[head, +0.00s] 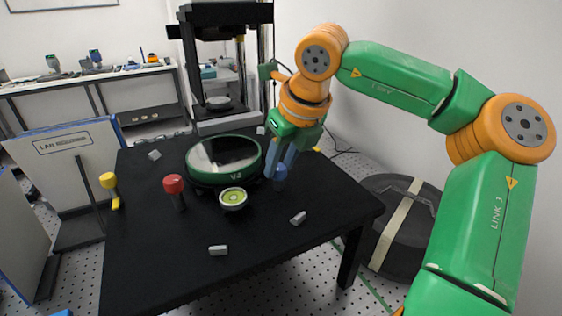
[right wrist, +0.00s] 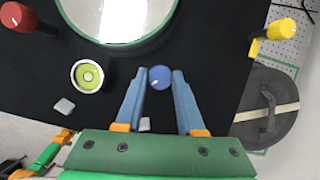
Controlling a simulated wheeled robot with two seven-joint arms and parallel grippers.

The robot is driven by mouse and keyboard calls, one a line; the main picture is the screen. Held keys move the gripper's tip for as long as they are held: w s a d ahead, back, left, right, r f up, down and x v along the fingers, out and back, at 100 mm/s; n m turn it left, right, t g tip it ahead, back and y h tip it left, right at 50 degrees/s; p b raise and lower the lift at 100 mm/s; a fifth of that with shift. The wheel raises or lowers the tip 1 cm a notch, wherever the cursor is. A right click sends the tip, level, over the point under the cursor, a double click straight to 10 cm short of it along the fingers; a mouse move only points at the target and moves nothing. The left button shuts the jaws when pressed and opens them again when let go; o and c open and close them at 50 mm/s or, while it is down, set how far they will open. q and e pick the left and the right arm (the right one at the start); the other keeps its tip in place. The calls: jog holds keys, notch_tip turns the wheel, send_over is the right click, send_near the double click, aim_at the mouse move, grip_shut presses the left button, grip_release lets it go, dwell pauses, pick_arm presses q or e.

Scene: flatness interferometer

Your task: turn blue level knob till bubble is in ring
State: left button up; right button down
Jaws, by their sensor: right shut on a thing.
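The blue level knob (right wrist: 160,77) sits between the two fingertips of my right gripper (right wrist: 158,74) in the right wrist view, and the gripper is shut on it. In the head view the right gripper (head: 276,172) comes down from above, and the blue knob (head: 281,180) is partly hidden by its fingers. The round bubble level (head: 233,198) with a yellow-green face is left of the knob; it also shows in the right wrist view (right wrist: 88,76). A small ring shows on its face, but the bubble is too small to place surely. My left gripper is out of view.
A green-rimmed round mirror plate (head: 223,178) stands behind the level on the black table (head: 240,265). A red knob (head: 174,185) and a yellow knob (head: 108,181) stand to the left. Small grey blocks (head: 218,250) lie about. A dark frame (head: 192,60) rises behind.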

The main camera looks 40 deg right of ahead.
jog(key=c, duration=0.5)
grip_release()
jog(key=v, duration=0.7)
